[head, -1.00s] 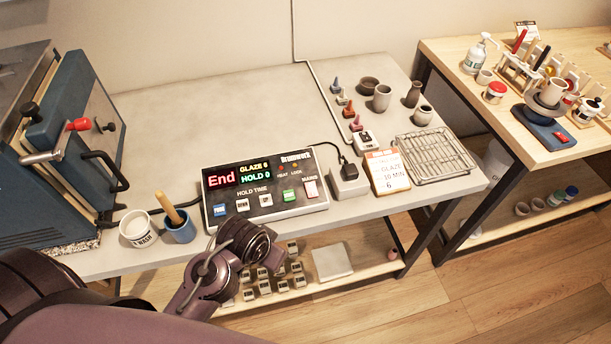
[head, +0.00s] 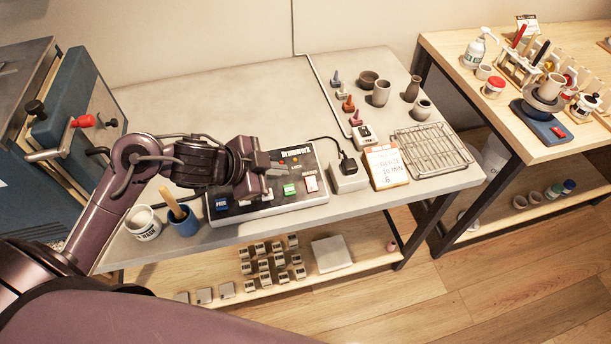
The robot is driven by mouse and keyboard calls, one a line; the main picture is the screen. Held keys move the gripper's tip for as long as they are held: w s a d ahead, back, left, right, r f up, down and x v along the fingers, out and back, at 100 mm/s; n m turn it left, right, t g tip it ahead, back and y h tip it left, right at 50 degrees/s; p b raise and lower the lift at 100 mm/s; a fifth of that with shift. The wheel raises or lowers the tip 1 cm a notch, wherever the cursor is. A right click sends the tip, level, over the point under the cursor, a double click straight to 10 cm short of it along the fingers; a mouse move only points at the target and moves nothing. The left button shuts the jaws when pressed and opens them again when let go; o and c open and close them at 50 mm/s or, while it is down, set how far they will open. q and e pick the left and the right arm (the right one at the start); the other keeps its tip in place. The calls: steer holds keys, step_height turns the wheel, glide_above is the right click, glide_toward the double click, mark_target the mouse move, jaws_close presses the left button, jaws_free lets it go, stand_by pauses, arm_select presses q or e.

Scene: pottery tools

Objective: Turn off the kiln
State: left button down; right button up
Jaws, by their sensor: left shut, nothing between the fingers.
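The kiln (head: 84,110) is a blue box at the left with a red-knobbed handle on its door. Its black control box (head: 318,165) lies on the grey table. The box shows a blue button (head: 222,204), a green button (head: 289,190) and a white-and-red switch (head: 311,184) under the word MAINS. My left gripper (head: 270,180) is shut and empty over the middle of the box, left of the green button. Whether it touches the box I cannot tell. My left arm hides the display and some buttons. My right gripper is out of view.
A white cup (head: 143,224) and a blue cup (head: 183,222) with a wooden-handled tool stand left of the box. A white power block (head: 348,178), a sign card (head: 386,168) and a wire rack (head: 433,150) are to its right.

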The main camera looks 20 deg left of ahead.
arm_select(q)
glide_toward(315, 179)
steer(key=w+d, duration=0.2)
steer(key=d, duration=0.1)
steer(key=shift+w+d+r, duration=0.2)
steer(key=shift+d, duration=0.1)
steer(key=f, duration=0.2)
steer(key=w+f, duration=0.1)
steer(key=shift+a+f, duration=0.1)
steer(key=shift+a, duration=0.15)
steer(key=shift+w+a+f, duration=0.1)
steer(key=shift+w+f, duration=0.1)
steer(key=shift+f, duration=0.25)
